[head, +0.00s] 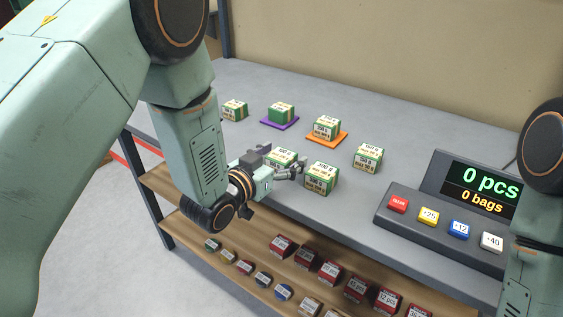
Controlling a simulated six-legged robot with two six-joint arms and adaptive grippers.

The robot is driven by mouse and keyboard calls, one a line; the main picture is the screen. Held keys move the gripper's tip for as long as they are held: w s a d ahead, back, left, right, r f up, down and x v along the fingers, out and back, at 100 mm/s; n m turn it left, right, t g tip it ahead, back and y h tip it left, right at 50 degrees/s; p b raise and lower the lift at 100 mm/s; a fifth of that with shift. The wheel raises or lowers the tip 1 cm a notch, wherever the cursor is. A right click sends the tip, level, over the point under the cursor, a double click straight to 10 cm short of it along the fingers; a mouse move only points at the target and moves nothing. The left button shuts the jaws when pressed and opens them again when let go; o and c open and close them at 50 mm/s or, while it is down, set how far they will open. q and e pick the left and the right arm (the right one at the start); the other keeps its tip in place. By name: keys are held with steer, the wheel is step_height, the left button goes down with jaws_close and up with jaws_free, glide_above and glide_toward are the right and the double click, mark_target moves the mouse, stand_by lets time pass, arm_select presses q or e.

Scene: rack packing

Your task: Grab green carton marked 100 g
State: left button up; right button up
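Several green-and-white cartons stand on the grey table. The carton (285,155) right by my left gripper appears to be marked 100 g, though its small label is partly hidden. My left gripper (283,164) reaches in low from the left. Its fingers look spread, one at the carton's left and one across its near side. I cannot tell whether they touch it. Another carton (320,179) stands just right of the fingertips, and one (368,157) farther right; their labels are hard to read. My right arm shows at the right edge, its gripper out of view.
A carton sits on a purple mat (268,123), another on an orange mat (342,139), and one (235,110) at the back left. A button console (425,215) with a display stands at right. A wooden shelf (182,187) below holds small red and other boxes.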

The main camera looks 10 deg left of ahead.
arm_select(q)
steer(key=c, duration=1.3)
steer(key=shift+o, duration=0.2)
